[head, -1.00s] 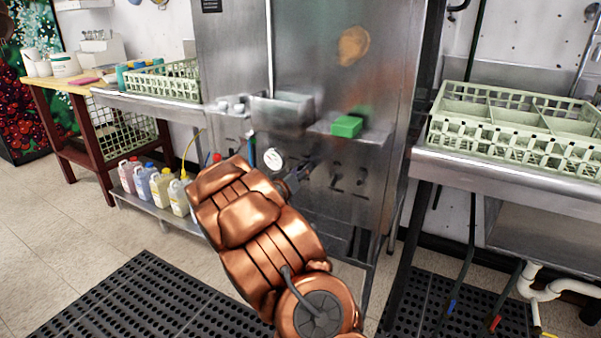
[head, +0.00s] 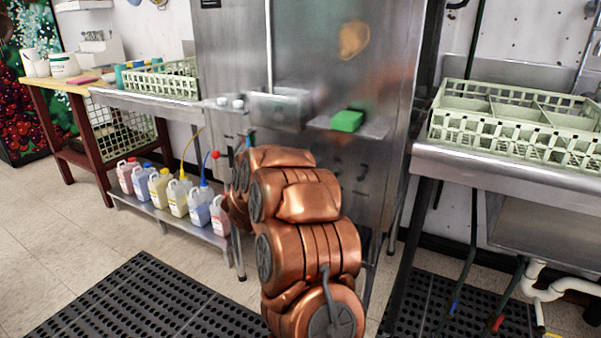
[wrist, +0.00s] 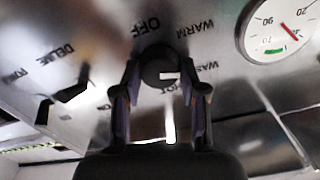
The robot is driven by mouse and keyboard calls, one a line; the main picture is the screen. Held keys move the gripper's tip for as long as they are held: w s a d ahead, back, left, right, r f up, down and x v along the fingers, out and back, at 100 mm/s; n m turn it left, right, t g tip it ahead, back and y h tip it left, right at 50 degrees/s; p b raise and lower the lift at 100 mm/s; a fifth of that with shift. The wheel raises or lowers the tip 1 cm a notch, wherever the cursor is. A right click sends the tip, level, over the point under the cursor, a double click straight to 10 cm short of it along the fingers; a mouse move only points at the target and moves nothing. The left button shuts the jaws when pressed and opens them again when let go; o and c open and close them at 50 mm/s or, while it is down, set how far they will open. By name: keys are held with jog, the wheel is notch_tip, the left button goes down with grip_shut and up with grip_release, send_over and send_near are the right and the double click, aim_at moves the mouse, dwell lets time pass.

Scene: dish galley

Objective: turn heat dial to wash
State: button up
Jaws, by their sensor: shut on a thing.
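The heat dial (wrist: 152,62) is a dark round knob on the steel panel in the wrist view. The words OFF, WARM, WASH and HOT stand around it, upside down, with WASH and HOT partly covered by a finger. In the head view my copper arm hides the gripper and the dial.
A round gauge (wrist: 286,30) with a red needle is right of the dial in the wrist view. A black switch (wrist: 66,98) near DELIME is at left. A green block (head: 347,121) sits on a ledge of the steel machine (head: 330,60). Several jugs (head: 177,197) stand at left.

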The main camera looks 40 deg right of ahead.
jog(key=shift+s+f+m+b, duration=0.1)
jog(key=shift+m+b, duration=0.35)
jog(key=shift+m, duration=0.65)
jog(key=o, duration=1.1)
jog(key=shift+o, duration=0.2)
jog(key=v, duration=1.2)
